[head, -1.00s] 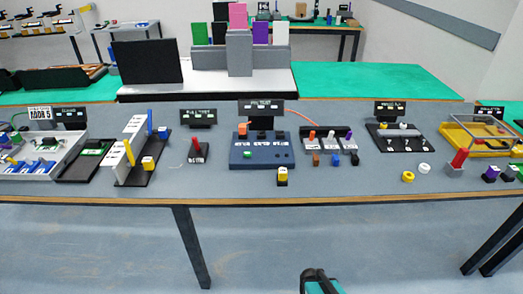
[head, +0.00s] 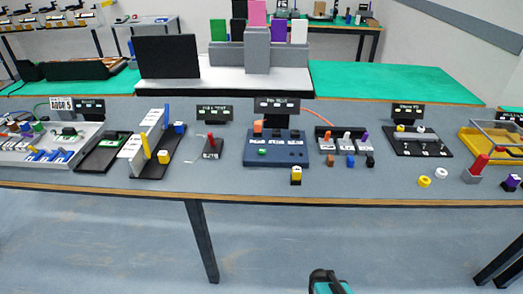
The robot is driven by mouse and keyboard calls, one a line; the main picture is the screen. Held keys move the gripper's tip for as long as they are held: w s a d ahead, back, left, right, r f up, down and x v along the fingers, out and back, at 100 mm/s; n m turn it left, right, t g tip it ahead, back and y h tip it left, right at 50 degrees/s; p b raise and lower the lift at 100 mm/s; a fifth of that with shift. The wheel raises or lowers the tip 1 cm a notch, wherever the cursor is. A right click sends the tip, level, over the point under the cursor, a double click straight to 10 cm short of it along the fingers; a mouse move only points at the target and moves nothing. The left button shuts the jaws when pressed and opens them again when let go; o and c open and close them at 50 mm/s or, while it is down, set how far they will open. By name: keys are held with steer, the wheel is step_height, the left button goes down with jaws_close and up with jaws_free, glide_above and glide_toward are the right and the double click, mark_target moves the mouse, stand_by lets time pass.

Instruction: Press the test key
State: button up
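A dark blue panel (head: 288,156) stands on the grey bench near the middle of the head view. I cannot tell for sure which part is the test key. A black and teal part of my arm (head: 328,282) shows at the bottom edge, well short of the bench. My gripper fingers do not show.
A yellow-topped block (head: 296,175) stands just in front of the panel. A small stand with a red post (head: 210,143) is to its left, a grey fixture with several blocks (head: 345,144) to its right. Bench legs (head: 200,240) stand below; the floor in front is clear.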

jaws_close()
stand_by(1.5)
